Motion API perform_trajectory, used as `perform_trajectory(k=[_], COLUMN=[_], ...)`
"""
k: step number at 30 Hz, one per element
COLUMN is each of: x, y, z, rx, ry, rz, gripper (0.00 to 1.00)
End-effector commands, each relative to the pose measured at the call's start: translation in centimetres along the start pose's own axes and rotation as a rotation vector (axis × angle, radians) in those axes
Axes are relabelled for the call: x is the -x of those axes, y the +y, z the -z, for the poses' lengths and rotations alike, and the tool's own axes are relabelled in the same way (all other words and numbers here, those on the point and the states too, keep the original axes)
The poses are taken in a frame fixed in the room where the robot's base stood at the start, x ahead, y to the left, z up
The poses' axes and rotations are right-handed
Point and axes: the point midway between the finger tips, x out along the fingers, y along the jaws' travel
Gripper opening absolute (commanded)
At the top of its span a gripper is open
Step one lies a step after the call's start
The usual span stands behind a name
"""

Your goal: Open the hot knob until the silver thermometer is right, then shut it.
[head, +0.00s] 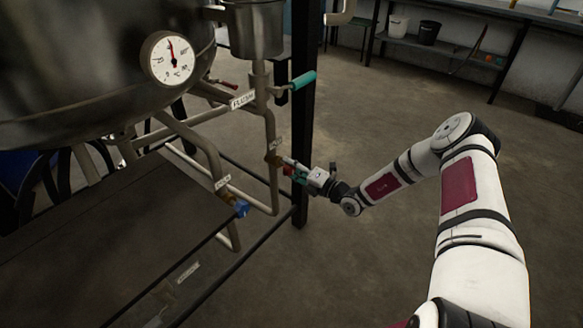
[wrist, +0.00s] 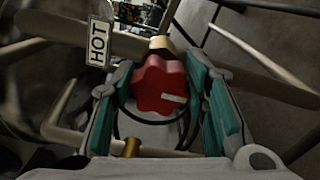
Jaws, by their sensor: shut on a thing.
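The red hot knob (wrist: 158,84) sits between my gripper's teal-padded fingers in the wrist view. A label reading HOT (wrist: 99,42) is beside it on the pipe. My gripper (head: 288,171) is shut on the knob at the vertical pipe in the head view, where the fingers mostly hide the knob. The round thermometer (head: 172,58) has a white face and a silver rim and is on the big metal vessel. Its red needle points nearly straight up, slightly left; the scale numbers are too small to read surely.
A blue knob (head: 241,208) is on a lower pipe to the left. Floor to the right is open, with a shelf (head: 440,45) at the back.

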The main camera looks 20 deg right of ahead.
Motion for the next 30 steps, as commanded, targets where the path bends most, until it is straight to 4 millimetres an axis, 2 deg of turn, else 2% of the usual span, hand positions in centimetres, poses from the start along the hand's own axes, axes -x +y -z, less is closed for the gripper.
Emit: perform_trajectory(k=[17,18,21,30], x=[-0.02,-0.02,-0.01,0.07], y=[-0.06,-0.06,-0.06,-0.05], z=[-0.05,-0.05,-0.04,-0.02], rx=[-0.038,-0.038,-0.037,-0.036], ry=[-0.002,-0.002,-0.001,-0.001], rz=[0.001,0.001,0.001,0.001], gripper=[0.13,0.43,0.62,0.62])
